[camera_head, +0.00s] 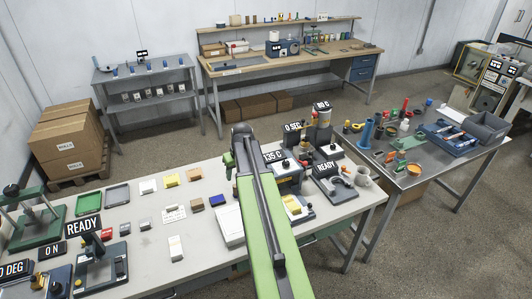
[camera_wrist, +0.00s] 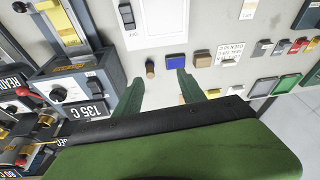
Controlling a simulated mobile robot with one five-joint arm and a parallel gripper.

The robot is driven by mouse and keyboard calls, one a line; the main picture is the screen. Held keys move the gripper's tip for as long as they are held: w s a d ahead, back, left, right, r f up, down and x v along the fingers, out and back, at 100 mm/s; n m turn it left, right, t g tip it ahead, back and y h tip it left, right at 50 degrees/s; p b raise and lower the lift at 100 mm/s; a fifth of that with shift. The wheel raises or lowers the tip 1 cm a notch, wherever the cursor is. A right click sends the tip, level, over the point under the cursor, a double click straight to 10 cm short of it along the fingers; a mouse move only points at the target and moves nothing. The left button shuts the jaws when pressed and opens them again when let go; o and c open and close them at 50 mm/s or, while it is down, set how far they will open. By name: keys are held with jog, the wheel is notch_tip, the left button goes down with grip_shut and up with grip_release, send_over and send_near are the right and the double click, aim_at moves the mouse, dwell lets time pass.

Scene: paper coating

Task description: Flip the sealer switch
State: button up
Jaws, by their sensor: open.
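The machine labelled 135 C (camera_head: 290,183) stands on the near bench, just right of my arm; I take it to be the sealer. I cannot tell which part is the switch. My gripper (camera_wrist: 160,76) is open and empty, its two green fingers apart above the bench, to the right of this machine and not touching it. In the head view my arm hides part of the bench.
A blue block (camera_wrist: 178,62), a brown block (camera_wrist: 202,58) and a brown cylinder (camera_wrist: 150,69) lie near my fingers. A white box (camera_head: 228,226) lies left of my arm.

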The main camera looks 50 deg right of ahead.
jog(key=s+d+r+m+t+h+p, duration=0.1)
jog(key=s+d+r+p, duration=0.15)
jog(key=d, duration=0.55)
jog(key=s+d+r+p, duration=0.15)
jog(key=d+r, duration=0.25)
jog(key=d, duration=0.4)
jog(key=b+x, duration=0.5)
jog(key=x, duration=0.1)
jog(key=b+x, duration=1.2)
jog(key=shift+s+d, duration=0.35)
jog(key=shift+s, duration=0.05)
jog(key=shift+r, duration=0.1)
jog(key=shift+c, duration=0.2)
grip_shut()
